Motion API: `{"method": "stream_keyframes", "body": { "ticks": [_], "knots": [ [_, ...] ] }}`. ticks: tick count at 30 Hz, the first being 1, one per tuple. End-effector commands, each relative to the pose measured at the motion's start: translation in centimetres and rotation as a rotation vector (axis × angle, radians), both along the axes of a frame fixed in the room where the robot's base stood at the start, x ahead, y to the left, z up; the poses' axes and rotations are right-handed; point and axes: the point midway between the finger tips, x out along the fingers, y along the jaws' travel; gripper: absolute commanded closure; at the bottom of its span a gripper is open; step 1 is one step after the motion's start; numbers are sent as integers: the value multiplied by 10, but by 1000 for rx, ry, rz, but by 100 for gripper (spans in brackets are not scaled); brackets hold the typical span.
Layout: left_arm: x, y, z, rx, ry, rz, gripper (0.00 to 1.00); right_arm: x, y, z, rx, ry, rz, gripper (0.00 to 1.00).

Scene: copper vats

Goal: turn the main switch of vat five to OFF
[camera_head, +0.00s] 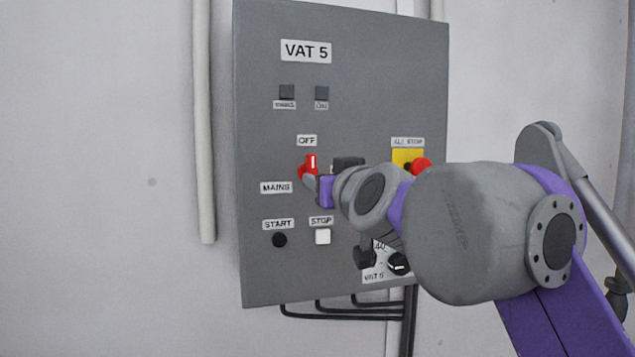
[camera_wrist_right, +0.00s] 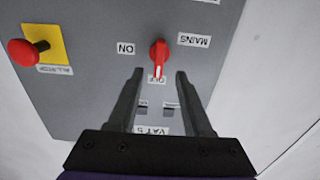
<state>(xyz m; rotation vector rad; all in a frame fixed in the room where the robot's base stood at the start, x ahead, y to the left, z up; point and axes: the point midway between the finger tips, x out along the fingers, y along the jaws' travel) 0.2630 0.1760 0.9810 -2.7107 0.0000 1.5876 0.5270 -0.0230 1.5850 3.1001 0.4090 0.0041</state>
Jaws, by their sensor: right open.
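The red main switch (camera_head: 311,162) is on the grey VAT 5 panel (camera_head: 262,130), above and right of the MAINS label (camera_head: 276,187). Its white mark points up at the OFF label (camera_head: 307,141). In the right wrist view, which is upside down, the switch (camera_wrist_right: 159,52) has its white mark pointing at OFF, not at the ON label (camera_wrist_right: 125,48). My right gripper (camera_wrist_right: 159,73) is open, with its two fingers apart and the switch just beyond and between their tips. In the head view the right gripper (camera_head: 311,182) partly covers the switch. My left gripper is not in view.
A red all-stop button (camera_head: 421,166) on a yellow plate is right of the switch, close to my right arm. Below are a black START button (camera_head: 279,240), a white STOP button (camera_head: 322,236) and a black knob (camera_head: 398,262). Pipes run beside the panel.

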Motion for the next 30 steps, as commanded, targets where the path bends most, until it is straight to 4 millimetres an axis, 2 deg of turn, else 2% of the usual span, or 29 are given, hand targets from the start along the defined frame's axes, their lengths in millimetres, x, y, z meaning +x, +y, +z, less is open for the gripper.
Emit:
{"method": "stream_keyframes", "body": {
  "ticks": [3,7,17,20,23,25,26,30],
  "knots": [
    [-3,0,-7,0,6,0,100,-18,-5,-2,-1,1,0,50],
    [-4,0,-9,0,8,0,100,-29,-8,0,-1,0,0,50],
    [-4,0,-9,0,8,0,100,-32,-9,1,-1,-1,-1,50],
    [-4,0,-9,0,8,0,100,-31,-9,-4,-3,7,2,50],
    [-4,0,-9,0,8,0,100,-29,-11,-28,-15,52,13,50],
    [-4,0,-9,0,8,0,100,-28,-13,-61,-28,113,25,50],
    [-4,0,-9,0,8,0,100,-28,-15,-80,-37,145,29,50],
    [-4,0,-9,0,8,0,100,-42,-33,-185,-70,327,34,50]
  ]
}}
